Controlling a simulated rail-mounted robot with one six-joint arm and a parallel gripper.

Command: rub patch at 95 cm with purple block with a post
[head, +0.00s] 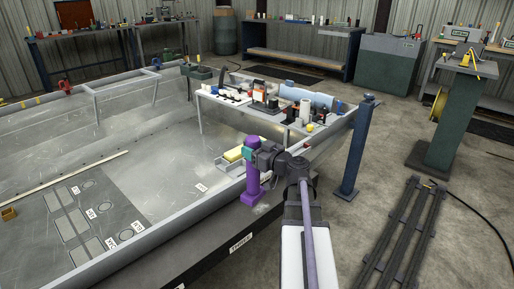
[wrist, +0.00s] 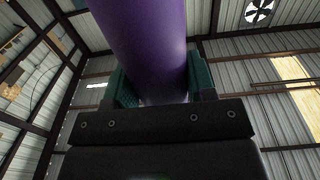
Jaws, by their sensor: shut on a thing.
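My gripper (head: 259,153) is shut on the purple block with a post (head: 252,183). In the wrist view the purple post (wrist: 145,45) stands between the two teal fingers (wrist: 158,85). In the head view the block hangs upright at the near right rim of the hull; I cannot tell whether it touches anything. A dark grey panel (head: 128,205) on the hull floor at left carries several round and rectangular patches with small white labels. The labels are too small to read surely, so I cannot tell which patch is at 95 cm.
A white shelf (head: 215,108) crowded with small items spans the hull's far right end. A blue post (head: 357,150) stands right of my arm. The hull rim (head: 185,225) runs between my arm and the floor panel.

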